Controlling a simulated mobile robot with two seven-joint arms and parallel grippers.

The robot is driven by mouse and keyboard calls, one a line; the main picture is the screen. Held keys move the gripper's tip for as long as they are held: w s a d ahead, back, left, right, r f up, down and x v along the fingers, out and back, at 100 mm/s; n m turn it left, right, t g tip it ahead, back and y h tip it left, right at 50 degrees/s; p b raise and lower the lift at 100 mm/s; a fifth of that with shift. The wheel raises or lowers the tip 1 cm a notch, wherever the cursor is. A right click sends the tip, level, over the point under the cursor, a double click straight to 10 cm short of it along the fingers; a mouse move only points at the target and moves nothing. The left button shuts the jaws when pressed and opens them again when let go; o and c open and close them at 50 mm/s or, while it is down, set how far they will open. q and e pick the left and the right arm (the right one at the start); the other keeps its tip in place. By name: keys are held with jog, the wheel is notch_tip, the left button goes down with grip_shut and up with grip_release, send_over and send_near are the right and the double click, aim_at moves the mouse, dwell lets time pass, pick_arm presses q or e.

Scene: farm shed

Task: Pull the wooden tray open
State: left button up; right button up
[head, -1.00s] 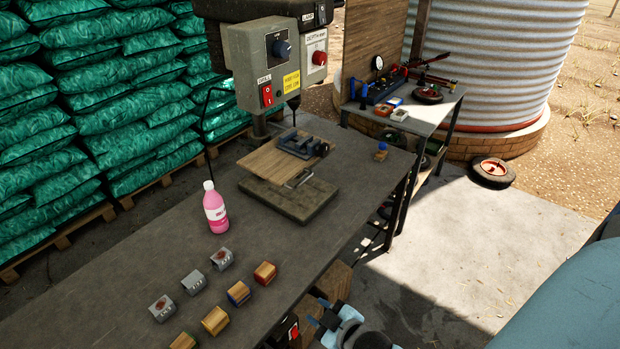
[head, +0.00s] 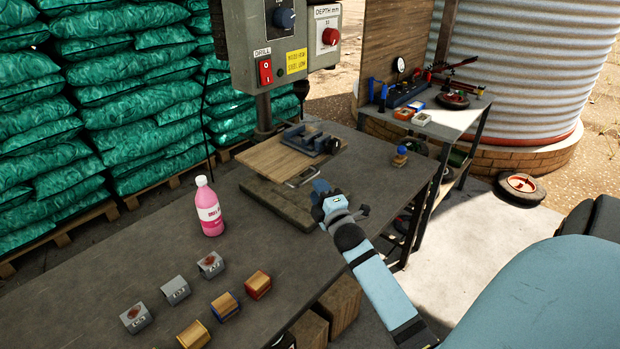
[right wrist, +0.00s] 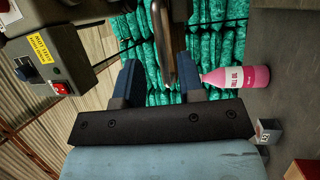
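The wooden tray (head: 270,160) is a flat light-brown board above a dark slab under the drill press. A metal handle (head: 303,177) sits at its near right edge. My right gripper (head: 322,192) is just in front of that edge, close to the handle. My left gripper is not in view.
A pink bottle (head: 208,208) stands left of the slab (head: 275,203). Several small grey and wooden blocks (head: 175,290) lie at the near end of the bench. A small blue-topped item (head: 400,157) stands at the right edge. The drill press (head: 275,45) overhangs the tray.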

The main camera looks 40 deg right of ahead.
aim_at(310, 178)
jog(key=x, duration=0.5)
jog(key=shift+w+d, duration=0.1)
jog(key=shift+w, duration=0.2)
grip_shut()
